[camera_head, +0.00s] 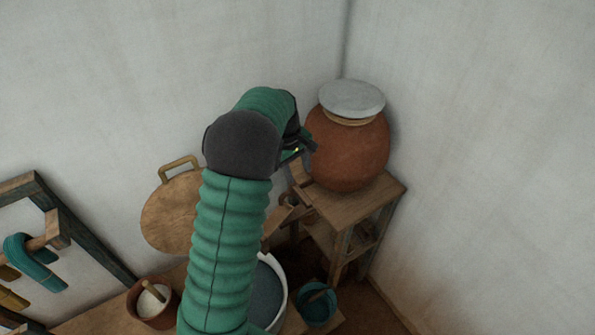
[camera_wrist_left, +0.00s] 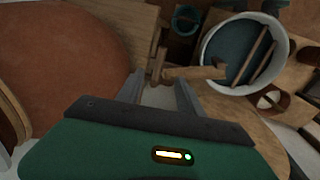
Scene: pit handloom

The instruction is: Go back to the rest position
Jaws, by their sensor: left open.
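My left arm reaches up from the bottom of the head view, and its gripper (camera_head: 302,146) is just left of a brown clay pot (camera_head: 350,155). In the left wrist view the two fingers of this gripper (camera_wrist_left: 160,88) stand apart with nothing between them. The pot (camera_wrist_left: 60,65) fills the left of that view, close to the gripper; I cannot tell whether they touch. My right gripper is not in view.
The pot has a grey lid (camera_head: 351,98) and stands on a wooden stand (camera_head: 375,200) in the corner. A round wooden board (camera_head: 165,222) leans at the wall. A white-rimmed tub (camera_wrist_left: 208,75), a blue bucket (camera_head: 318,308) and a brown bowl (camera_head: 140,310) are below.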

